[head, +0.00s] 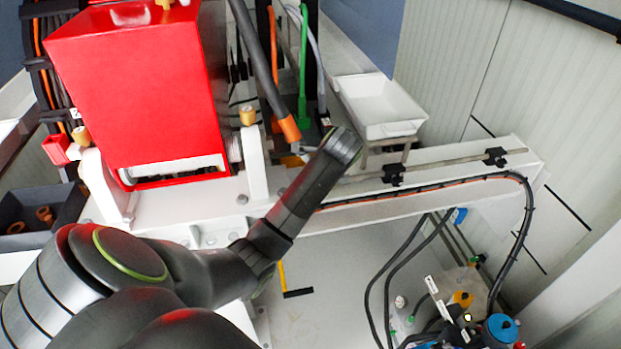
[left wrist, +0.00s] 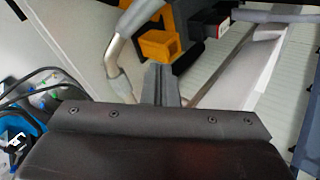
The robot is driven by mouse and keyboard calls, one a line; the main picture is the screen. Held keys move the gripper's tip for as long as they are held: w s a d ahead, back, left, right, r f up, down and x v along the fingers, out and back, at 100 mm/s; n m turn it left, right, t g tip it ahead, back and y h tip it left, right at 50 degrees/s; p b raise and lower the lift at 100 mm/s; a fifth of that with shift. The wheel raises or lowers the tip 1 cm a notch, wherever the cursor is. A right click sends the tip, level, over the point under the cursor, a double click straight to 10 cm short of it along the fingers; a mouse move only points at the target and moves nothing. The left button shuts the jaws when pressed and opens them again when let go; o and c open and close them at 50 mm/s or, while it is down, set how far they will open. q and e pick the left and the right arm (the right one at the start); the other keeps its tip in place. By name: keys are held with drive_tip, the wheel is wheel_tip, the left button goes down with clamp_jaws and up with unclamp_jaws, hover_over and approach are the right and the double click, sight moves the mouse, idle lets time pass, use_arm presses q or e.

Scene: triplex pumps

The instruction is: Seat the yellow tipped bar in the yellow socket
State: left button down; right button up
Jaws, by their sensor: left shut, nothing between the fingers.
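I cannot make out the yellow tipped bar or the yellow socket for certain in either view. In the head view my left arm reaches from lower left up to the middle, and its gripper does not show clearly there. In the left wrist view my left gripper (left wrist: 160,72) is shut and empty, in front of a pale floor. A dark grey bar with an orange end (head: 289,129) slants down right of the red box in the head view. My right gripper is in neither view.
A red box (head: 140,90) stands on the white frame at left. A white tray (head: 377,105) and a beam with a black cable (head: 440,190) lie to the right. A yellow bin (left wrist: 160,45) and a bent metal pipe (left wrist: 116,50) show near my fingers in the wrist view.

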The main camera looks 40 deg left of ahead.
use_arm(q)
drive_tip(key=s+f+m, duration=0.1)
drive_tip(key=m, duration=0.1)
drive_tip(key=s+d+f+m+y+b, duration=0.1)
drive_tip(key=f, duration=0.1)
drive_tip(key=s+d+f+m+y, duration=0.1)
drive_tip(key=f+m, duration=0.1)
drive_tip(key=shift+s+m+t+b, duration=0.3)
drive_tip(key=shift+s+t+b, duration=0.05)
drive_tip(key=shift+s+t, duration=0.05)
drive_tip(key=shift+s+f+m+t+y+b, duration=0.5)
drive_tip(key=shift+s+f+m+y+b, duration=0.7)
drive_tip(key=shift+s+m, duration=2.2)
drive_tip(key=shift+m+y, duration=0.4)
drive_tip(key=shift+m, duration=0.1)
drive_tip(key=w+a+p, duration=0.1)
drive_tip(key=w+a, duration=0.1)
drive_tip(key=w, duration=0.1)
drive_tip(key=w+a+p, duration=0.1)
drive_tip(key=w+a, duration=0.1)
drive_tip(key=a, duration=0.1)
drive_tip(key=w+a+p, duration=0.1)
drive_tip(key=w+a, duration=0.2)
drive_tip(key=shift+w+r, duration=0.3)
drive_tip(key=shift+w, duration=0.05)
drive_tip(key=shift+s+d+f+p, duration=0.1)
drive_tip(key=shift+f+p, duration=0.25)
drive_tip(key=shift+p, duration=0.1)
drive_tip(key=shift+s+f, duration=0.1)
drive_tip(key=shift+f, duration=0.4)
